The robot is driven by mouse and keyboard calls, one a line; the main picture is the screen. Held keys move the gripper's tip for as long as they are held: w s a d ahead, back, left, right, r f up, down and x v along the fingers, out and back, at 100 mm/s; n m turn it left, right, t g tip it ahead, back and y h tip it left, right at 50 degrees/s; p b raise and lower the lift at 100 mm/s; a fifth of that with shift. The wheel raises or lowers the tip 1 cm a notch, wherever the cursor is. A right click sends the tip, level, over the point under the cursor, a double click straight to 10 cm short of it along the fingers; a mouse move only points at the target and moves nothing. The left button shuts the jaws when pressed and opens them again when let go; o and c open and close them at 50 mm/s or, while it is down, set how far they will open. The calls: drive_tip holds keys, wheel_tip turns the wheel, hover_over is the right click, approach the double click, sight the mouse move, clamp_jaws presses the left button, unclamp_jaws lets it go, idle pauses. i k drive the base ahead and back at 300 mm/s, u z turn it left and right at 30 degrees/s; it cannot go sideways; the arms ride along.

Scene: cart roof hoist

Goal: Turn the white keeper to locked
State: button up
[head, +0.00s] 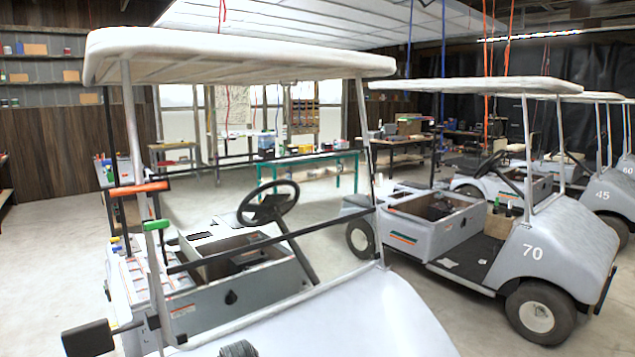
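I cannot make out a white keeper for certain. At the left of the near cart stands a post assembly with an orange handle (138,188), a green grip (157,225) and a black block (88,338) on a short rod. The orange handle lies about level. Small orange-marked labels show on the pale body behind the posts, too small to read. The near cart's white roof (230,52) rests on its posts. My gripper is not recognisable in this view. A dark ridged piece (238,349) is cut off at the bottom edge, and I cannot tell what it is.
The near cart has a black steering wheel (268,203) and an open grey bay. A second cart marked 70 (532,253) stands to the right, with more carts behind. A green-legged workbench (310,158) stands at the back. Bare floor (50,245) is free at the left.

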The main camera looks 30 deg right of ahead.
sight(378, 177)
drive_tip(key=u, duration=2.65)
drive_tip(key=k, duration=2.8)
drive_tip(key=z, duration=1.2)
drive_tip(key=i, duration=1)
